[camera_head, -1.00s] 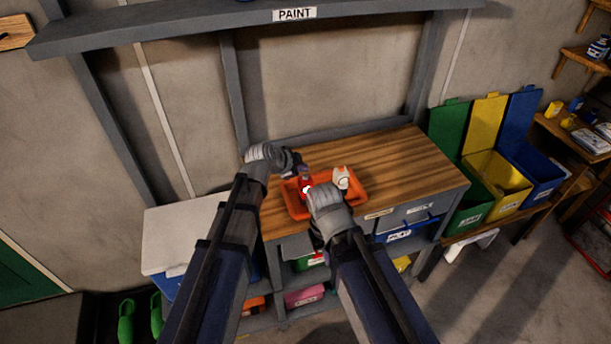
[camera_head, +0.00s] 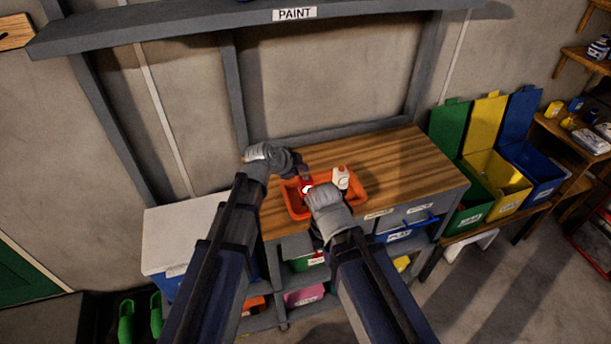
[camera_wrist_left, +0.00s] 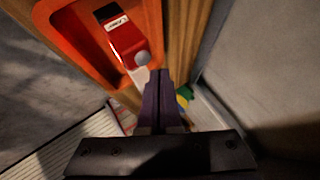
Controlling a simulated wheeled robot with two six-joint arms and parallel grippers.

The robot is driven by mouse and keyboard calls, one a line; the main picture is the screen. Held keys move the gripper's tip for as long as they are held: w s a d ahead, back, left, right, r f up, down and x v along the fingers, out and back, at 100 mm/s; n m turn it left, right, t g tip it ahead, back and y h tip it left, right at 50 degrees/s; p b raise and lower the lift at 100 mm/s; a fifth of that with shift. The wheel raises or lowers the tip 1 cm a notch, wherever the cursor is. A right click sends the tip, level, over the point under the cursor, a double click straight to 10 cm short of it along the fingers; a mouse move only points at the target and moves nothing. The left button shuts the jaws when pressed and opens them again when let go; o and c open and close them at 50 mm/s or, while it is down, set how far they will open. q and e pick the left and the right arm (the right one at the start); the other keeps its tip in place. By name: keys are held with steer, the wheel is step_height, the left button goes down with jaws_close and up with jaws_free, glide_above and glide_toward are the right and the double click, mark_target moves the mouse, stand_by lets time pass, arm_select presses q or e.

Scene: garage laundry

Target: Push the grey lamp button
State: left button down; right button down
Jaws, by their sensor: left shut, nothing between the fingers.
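The red lamp (camera_head: 306,181) lies in an orange tray (camera_head: 354,203) on the wooden bench top. In the left wrist view the lamp (camera_wrist_left: 126,38) has a black end, a white label and a round grey button (camera_wrist_left: 142,58). My left gripper (camera_head: 301,170) reaches over the tray from the left. In its wrist view its fingers (camera_wrist_left: 160,73) are shut and empty, with the tips right beside the button; I cannot tell whether they touch. A bright white spot shows on the lamp in the head view. My right gripper (camera_head: 318,192) is at the tray's front; its fingers are hidden.
A white bottle (camera_head: 341,178) stands in the tray, right of the lamp. The bench top (camera_head: 400,160) is clear to the right. A shelf marked PAINT (camera_head: 220,27) hangs above. Green, yellow and blue bins (camera_head: 495,185) stand right of the bench.

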arm_select(q)
steer(key=shift+f+b, duration=0.4)
steer(key=shift+f, duration=0.05)
steer(key=shift+f+b, duration=0.4)
steer(key=shift+f, duration=0.05)
stand_by(0.5)
steer(key=shift+r, duration=0.2)
steer(key=shift+r+p, duration=0.75)
steer(key=shift+p, duration=0.15)
step_height(320, 180, up, 6)
steer(key=p, duration=0.6)
